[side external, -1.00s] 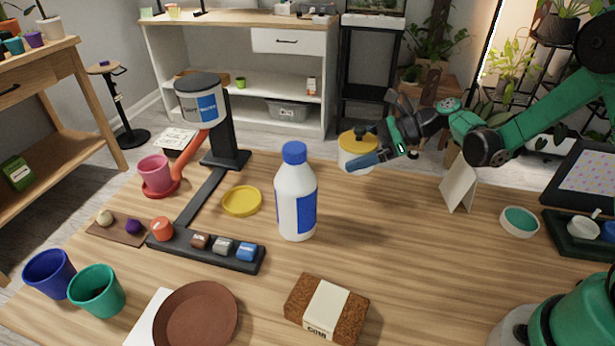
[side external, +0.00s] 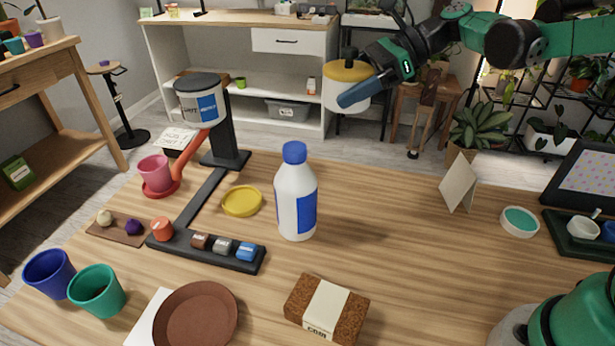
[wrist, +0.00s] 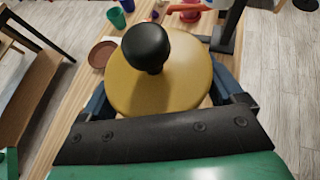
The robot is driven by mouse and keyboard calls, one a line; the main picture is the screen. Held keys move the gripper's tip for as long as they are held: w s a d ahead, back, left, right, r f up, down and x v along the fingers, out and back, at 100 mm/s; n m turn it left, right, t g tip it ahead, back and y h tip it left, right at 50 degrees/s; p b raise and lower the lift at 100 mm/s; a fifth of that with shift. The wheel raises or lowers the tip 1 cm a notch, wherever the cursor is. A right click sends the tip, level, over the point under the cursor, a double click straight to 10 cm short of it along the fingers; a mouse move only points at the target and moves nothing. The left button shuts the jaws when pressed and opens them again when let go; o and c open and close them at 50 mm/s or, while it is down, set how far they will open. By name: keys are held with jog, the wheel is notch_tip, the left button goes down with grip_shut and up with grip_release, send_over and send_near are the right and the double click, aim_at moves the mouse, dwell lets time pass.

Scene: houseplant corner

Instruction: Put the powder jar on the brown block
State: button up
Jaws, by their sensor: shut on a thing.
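The powder jar (side external: 347,77) has a white body and a yellow lid with a black knob. It is upright in my gripper (side external: 357,92), high above the far part of the table. In the wrist view, the yellow lid (wrist: 165,85) sits between my blue fingers, which are shut on the jar; its body is mostly hidden there. The brown block (side external: 327,308) is a coir brick with a pale paper band. It lies flat near the table's front edge, well below and nearer than the jar, and its top is bare.
A white bottle with a blue cap (side external: 296,195) stands upright behind the block. A brown saucer (side external: 197,318) lies left of the block. A folded card (side external: 459,184) stands at right. Table between bottle and card is clear.

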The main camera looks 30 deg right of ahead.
jog(key=s+a+r+n+g+y, duration=0.1)
jog(key=s+a+n+g, duration=0.35)
jog(key=a, duration=0.45)
jog(key=r+n+g+h, duration=0.1)
jog(key=r+n+g, duration=0.1)
jog(key=n+g, duration=0.35)
send_over(305, 298)
notch_tip(305, 298, down, 20)
jog(key=shift+r, duration=0.1)
jog(key=o, duration=1.4)
jog(key=shift+f, duration=0.2)
jog(key=shift+r, duration=0.1)
